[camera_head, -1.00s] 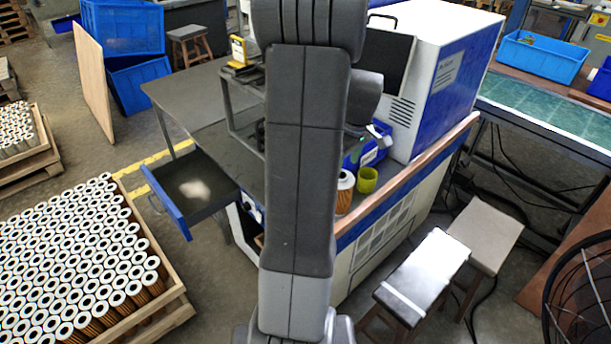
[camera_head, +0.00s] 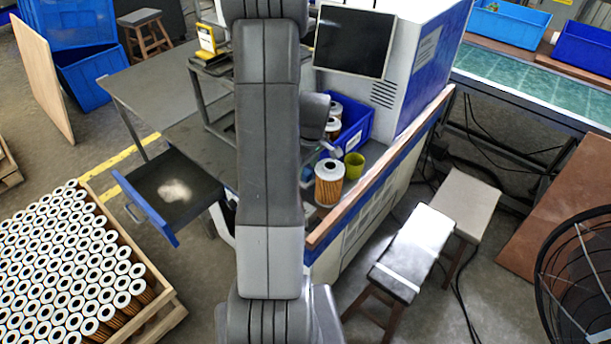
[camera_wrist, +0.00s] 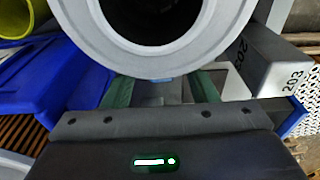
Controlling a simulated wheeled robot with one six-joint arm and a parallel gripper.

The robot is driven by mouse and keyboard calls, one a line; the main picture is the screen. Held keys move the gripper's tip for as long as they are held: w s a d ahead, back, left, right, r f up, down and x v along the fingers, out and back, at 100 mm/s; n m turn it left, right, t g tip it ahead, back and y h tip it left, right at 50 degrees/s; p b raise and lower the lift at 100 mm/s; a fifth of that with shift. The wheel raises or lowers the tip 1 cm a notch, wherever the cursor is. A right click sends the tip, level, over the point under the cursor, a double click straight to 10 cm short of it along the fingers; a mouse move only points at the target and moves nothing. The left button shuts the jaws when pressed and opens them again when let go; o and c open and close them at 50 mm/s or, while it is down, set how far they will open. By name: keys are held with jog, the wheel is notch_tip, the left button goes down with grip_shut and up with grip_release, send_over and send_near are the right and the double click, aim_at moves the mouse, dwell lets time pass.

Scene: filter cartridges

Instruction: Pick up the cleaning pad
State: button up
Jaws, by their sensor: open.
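A pale, fuzzy patch that looks like the cleaning pad (camera_head: 174,190) lies in the open drawer (camera_head: 155,218) with the blue front, left of my arm in the head view. Its edges are too blurred to make out. My gripper is mostly hidden behind my arm in the head view. In the wrist view my gripper (camera_wrist: 161,91) shows two green-faced fingers, open and apart. A filter cartridge's pale ring end (camera_wrist: 150,52) looms close in front of the fingers. The pad does not show in the wrist view.
An orange filter cartridge (camera_head: 329,186) and a yellow-green cup (camera_head: 354,166) stand on the bench right of my arm, by a blue bin (camera_head: 357,126). A black screen (camera_head: 355,41) stands behind. A crate of cartridges (camera_head: 168,303) is below the drawer; stools (camera_head: 412,252) stand right.

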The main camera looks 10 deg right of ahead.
jog(key=shift+w+a+f, duration=0.1)
jog(key=shift+a+f, duration=0.1)
jog(key=shift+f, duration=1.05)
jog(key=c, duration=1)
jog(key=shift+c, duration=0.4)
notch_tip(320, 180, up, 10)
jog(key=shift+b, duration=0.65)
